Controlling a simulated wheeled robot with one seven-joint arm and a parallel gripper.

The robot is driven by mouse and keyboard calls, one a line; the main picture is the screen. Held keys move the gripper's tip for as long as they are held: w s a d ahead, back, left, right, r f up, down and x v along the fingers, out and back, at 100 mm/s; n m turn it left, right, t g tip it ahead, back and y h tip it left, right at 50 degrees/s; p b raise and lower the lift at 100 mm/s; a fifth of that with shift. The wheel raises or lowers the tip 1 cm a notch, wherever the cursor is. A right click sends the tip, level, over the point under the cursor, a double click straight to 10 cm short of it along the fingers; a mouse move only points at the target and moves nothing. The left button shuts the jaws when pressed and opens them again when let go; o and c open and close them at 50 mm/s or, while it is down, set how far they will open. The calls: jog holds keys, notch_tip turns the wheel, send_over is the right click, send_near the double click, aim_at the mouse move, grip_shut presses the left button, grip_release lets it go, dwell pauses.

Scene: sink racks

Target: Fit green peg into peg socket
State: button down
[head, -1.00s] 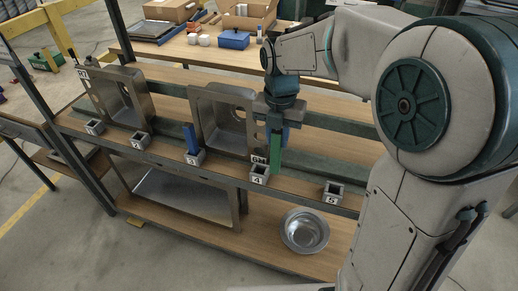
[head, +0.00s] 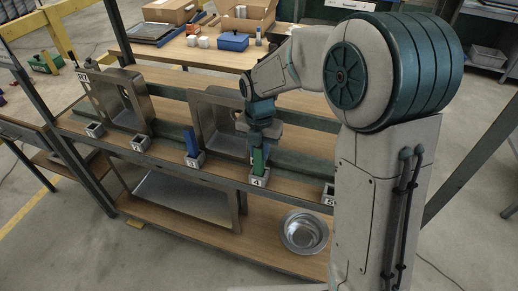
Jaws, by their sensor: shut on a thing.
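The green peg (head: 259,160) is upright, with its lower end at the socket marked 4 (head: 259,182) on the shelf's front rail. It looks to be inside the socket's opening, though the depth is hard to tell. My gripper (head: 261,148) points down from above and is shut on the peg's upper part. The fingers hide the top of the peg. A blue peg (head: 192,143) stands in the socket marked 3 (head: 195,160), to the left.
Sockets 1 (head: 94,130) and 2 (head: 140,143) are empty; socket 5 (head: 328,192) is partly hidden by my arm. Metal sinks (head: 207,120) stand upright behind the rail. A metal bowl (head: 304,232) sits on the lower shelf. Boxes (head: 240,18) lie on the back table.

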jog(key=shift+f, duration=0.15)
jog(key=c, duration=1.2)
grip_release()
notch_tip(320, 180, up, 12)
jog(key=s+d+f+m+t, duration=0.1)
jog(key=s+d+m, duration=0.6)
jog(key=m, duration=0.9)
jog(key=s+d+f+m+t, duration=0.2)
jog(key=s+d+m, duration=0.4)
jog(key=s+m, duration=0.6)
jog(key=shift+d+m, duration=0.35)
jog(key=shift+m, duration=1.65)
jog(key=shift+f, duration=0.1)
